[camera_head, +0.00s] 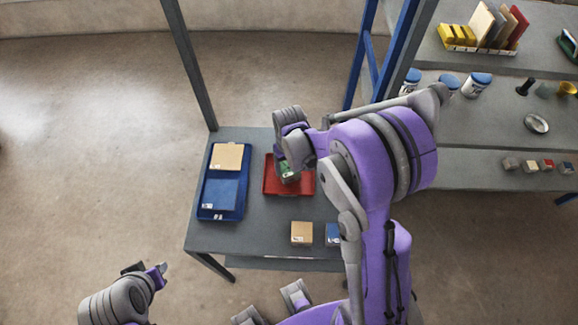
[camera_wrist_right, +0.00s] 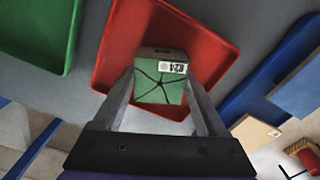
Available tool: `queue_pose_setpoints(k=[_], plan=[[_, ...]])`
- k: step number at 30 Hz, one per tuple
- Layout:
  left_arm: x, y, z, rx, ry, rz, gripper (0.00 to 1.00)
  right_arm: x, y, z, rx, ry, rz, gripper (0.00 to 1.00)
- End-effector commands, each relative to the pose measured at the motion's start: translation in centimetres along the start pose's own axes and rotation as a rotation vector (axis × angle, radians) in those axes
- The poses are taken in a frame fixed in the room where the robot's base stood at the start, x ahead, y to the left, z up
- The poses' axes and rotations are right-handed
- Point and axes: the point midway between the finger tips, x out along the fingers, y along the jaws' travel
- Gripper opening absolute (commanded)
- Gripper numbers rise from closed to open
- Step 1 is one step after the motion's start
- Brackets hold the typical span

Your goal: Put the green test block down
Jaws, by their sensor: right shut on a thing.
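The green test block (camera_head: 289,174), with dark crack-like lines and a white label, is between the fingers of my right gripper (camera_head: 287,160). In the right wrist view the block (camera_wrist_right: 160,82) shows between both fingers of the gripper (camera_wrist_right: 160,100), which is shut on it. The block is over the red tray (camera_head: 273,188), which also shows behind it in the wrist view (camera_wrist_right: 122,45). I cannot tell whether the block touches the tray floor. My left gripper (camera_head: 147,271) is at the lower left, away from the table; its opening is unclear.
A blue tray (camera_head: 220,213) holding a tan and a blue piece stands left of the red tray. A tan block (camera_head: 301,232) and a blue block (camera_head: 333,234) sit near the table's front edge. A green tray (camera_wrist_right: 38,30) shows beside the red one in the wrist view.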

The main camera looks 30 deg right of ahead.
Motion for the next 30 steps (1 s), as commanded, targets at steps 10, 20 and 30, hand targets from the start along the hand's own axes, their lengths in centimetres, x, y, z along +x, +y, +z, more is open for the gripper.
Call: queue_pose_setpoints(k=[10,20,30], plan=[[0.3,0.0,0.2,0.0,-0.002,0.0,0.28,0.3,0.0,0.0,0.0,0.0,0.0,0.91],[0.1,0.0,0.1,0.0,-0.001,0.0,0.28,0.1,0.0,0.0,0.0,0.0,0.0,1.0],[-0.6,0.0,-0.6,0.0,0.004,0.0,0.28,-5.6,0.0,0.0,0.0,0.0,0.0,1.0]])
